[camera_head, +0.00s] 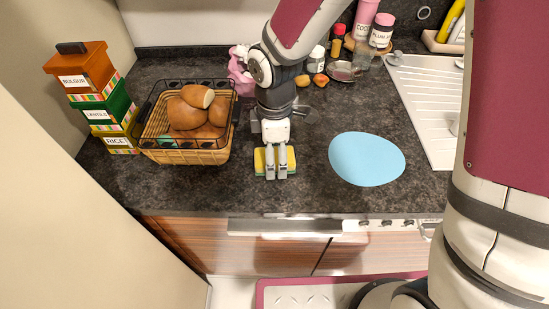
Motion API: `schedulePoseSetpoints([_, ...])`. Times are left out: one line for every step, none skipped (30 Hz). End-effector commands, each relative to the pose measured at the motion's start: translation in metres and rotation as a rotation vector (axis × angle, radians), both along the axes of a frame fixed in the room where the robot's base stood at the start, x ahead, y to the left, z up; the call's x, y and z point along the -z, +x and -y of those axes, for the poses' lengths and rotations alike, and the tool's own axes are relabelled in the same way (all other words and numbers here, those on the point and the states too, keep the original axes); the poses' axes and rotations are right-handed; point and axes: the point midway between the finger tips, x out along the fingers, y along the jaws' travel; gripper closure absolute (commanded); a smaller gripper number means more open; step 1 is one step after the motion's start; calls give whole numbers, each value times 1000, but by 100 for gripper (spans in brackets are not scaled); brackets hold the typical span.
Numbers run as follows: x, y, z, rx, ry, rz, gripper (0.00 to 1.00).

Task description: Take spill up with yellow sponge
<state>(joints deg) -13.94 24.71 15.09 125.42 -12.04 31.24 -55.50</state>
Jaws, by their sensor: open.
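The yellow sponge (260,161), with a green edge, lies on the dark countertop near its front edge. My gripper (276,174) points down over the sponge with its fingers open. The fingers cover the middle of the sponge, and yellow shows on both sides of them. I cannot tell whether the fingers touch it. The spill (367,158) is a flat light blue oval on the countertop, to the right of the sponge and apart from it.
A bread basket (188,155) stands left of my gripper, beside stacked labelled boxes (103,100). A pink cloth-like thing (240,76) is behind. Bottles and jars (381,31) stand at the back. A white sink drainer (428,95) is right of the spill. Counter between sponge and spill is clear.

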Motion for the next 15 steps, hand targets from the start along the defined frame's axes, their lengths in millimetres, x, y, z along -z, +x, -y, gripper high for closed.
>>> schedulePoseSetpoints([6, 0, 0, -1, -1, -2, 25])
schedulePoseSetpoints([7, 0, 0, -1, 0, -1, 25])
schedulePoseSetpoints([9, 0, 0, -1, 0, 0, 25])
schedulePoseSetpoints([10, 0, 0, -1, 0, 0, 25])
schedulePoseSetpoints([10, 0, 0, -1, 0, 1, 25])
schedulePoseSetpoints([10, 0, 0, -1, 0, 1, 25])
schedulePoseSetpoints([10, 0, 0, -1, 0, 1, 25])
schedulePoseSetpoints([10, 0, 0, -1, 0, 1, 25])
schedulePoseSetpoints([10, 0, 0, -1, 0, 1, 25])
schedulePoseSetpoints([10, 0, 0, -1, 0, 1, 25])
schedulePoseSetpoints([10, 0, 0, -1, 0, 1, 30])
schedulePoseSetpoints([10, 0, 0, -1, 0, 1, 39])
schedulePoseSetpoints([10, 0, 0, -1, 0, 1, 45])
schedulePoseSetpoints([10, 0, 0, 0, 0, 1, 52])
schedulePoseSetpoints([10, 0, 0, 0, 0, 1, 61])
